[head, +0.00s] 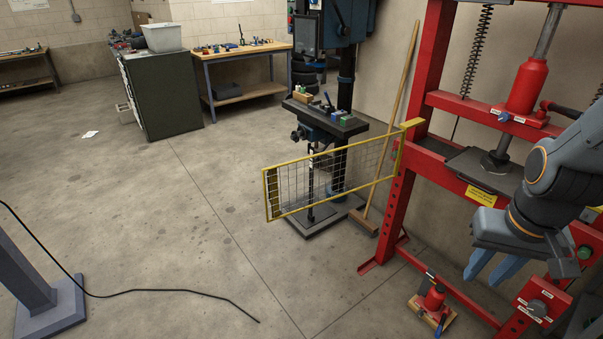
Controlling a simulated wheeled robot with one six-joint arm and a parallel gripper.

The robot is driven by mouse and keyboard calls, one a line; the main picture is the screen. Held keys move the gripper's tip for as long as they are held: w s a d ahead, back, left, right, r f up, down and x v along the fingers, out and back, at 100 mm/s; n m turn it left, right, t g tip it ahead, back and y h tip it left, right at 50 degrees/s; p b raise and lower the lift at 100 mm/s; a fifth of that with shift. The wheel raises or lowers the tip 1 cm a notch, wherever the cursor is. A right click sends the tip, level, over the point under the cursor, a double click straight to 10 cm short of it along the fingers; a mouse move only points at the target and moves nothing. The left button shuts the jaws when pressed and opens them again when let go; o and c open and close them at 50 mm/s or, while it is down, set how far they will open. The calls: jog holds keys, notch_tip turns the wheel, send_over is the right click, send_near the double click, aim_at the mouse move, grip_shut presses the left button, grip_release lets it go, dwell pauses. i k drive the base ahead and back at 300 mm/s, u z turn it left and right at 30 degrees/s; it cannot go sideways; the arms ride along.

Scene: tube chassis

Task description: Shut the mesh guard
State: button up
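The mesh guard (328,176) is a wire panel in a yellow frame. Its right end meets the left upright of the red press (401,200) at a yellow bracket, and the panel stands swung out to the left, away from the press front. A yellow and black striped strip marks its free left end. My gripper (492,275) is at the right, in front of the press and pointing down. Its two blue fingers show a gap with nothing visible between them. It is well apart from the guard.
A drill press (325,120) and a leaning broom (395,120) stand behind the guard. A small red jack (434,299) sits on the floor by the press base. A black cable (150,291) crosses the floor at left. Open floor (190,220) lies left of the guard.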

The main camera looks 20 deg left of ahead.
aim_at(273, 175)
jog(key=u, duration=1.6)
jog(key=i, duration=2.6)
jog(key=z, duration=2.75)
